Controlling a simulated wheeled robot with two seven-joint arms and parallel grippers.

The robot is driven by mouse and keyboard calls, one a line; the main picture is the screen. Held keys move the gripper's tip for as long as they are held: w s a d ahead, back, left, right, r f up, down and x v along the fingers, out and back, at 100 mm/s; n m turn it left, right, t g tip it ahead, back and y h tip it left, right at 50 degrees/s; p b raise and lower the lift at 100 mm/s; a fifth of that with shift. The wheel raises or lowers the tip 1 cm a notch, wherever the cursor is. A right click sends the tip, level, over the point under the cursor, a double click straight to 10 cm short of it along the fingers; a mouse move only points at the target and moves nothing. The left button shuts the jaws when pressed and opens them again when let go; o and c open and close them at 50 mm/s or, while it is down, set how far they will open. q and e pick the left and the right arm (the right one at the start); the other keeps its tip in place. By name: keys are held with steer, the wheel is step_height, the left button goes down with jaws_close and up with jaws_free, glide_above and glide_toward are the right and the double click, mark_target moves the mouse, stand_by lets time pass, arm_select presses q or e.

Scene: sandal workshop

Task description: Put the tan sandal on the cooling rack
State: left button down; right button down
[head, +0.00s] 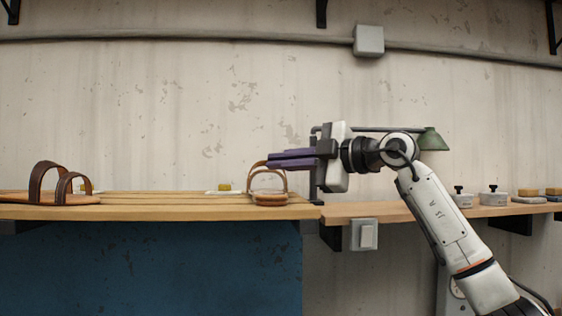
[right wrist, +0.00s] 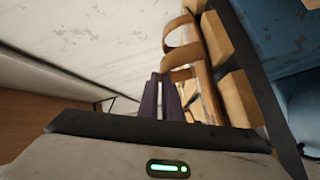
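A brown-strapped tan sandal (head: 268,198) sits upright near the right end of a slatted wooden rack (head: 170,209). My right gripper (head: 270,160) points left at the height of this sandal's strap tops, its purple fingers overlapping them in the head view. The fingers are slightly apart, with nothing visibly held. A second sandal (head: 62,197), with darker brown straps, stands at the rack's left. In the right wrist view, sandal straps (right wrist: 182,55) rise beside the slats (right wrist: 238,98), just beyond the fingertips (right wrist: 163,78); I cannot tell whether they touch. My left gripper is not in view.
A lower wooden shelf (head: 375,212) runs to the right, holding several small knobbed weights and blocks (head: 493,195). A green lamp (head: 432,139) hangs behind my right arm. The rack's middle is clear.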

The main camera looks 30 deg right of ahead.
steer(key=shift+s+a+r, duration=0.1)
steer(key=shift+r, duration=0.05)
steer(key=c, duration=1.9)
jaws_free()
steer(key=b+v, duration=0.3)
steer(key=v, duration=0.9)
